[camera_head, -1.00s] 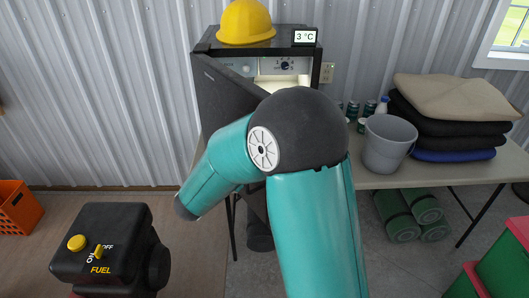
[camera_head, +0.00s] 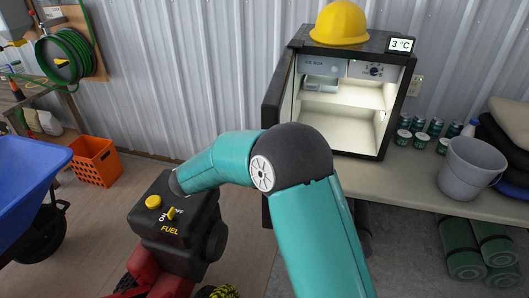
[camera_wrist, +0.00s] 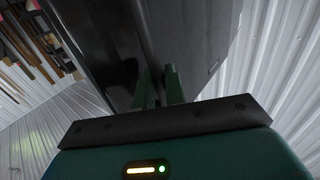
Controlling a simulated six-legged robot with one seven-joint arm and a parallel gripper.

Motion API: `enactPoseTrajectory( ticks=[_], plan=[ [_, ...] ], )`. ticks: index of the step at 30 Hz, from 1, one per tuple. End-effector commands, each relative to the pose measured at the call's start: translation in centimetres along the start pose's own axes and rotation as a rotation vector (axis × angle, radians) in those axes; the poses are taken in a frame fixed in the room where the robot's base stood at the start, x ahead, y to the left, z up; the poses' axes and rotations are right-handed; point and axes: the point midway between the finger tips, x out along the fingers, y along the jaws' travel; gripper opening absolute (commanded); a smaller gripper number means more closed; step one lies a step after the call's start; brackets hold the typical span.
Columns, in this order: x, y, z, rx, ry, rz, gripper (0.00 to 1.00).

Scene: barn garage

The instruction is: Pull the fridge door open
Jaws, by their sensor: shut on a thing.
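The small black fridge (camera_head: 401,100) stands on the table against the wall. Its lit, pale interior faces me with nothing blocking most of it. The fridge door (camera_head: 278,92) is swung wide out on the left side, seen nearly edge-on. In the wrist view the dark door (camera_wrist: 190,40) fills the upper middle. My gripper (camera_wrist: 159,85) has its two green fingers at the lower part of the door, shut on its edge or handle; the exact grip is dark. In the head view my arm hides the door's lower part, and my fingers do not show.
A yellow hard hat (camera_head: 341,22) sits on the fridge beside a 3 °C display (camera_head: 401,45). Several small cans (camera_head: 420,132) and a grey bucket (camera_head: 469,168) stand right on the table (camera_head: 400,186). A black and red fuel machine (camera_head: 170,225) stands close to my arm at left.

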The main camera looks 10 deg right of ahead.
Motion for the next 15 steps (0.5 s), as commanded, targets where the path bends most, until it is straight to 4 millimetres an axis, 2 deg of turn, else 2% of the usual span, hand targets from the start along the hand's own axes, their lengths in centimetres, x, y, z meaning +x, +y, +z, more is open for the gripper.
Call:
enactPoseTrajectory(
  ticks=[3, 14, 15],
  plan=[
    [-0.15, -0.6, -0.17, 0.005, 0.002, 0.001, 0.0],
    [-0.1, -0.59, -0.19, 0.004, 0.003, 0.006, 0.0],
    [-0.09, -0.57, -0.2, 0.004, 0.003, 0.006, 0.14]
  ],
)
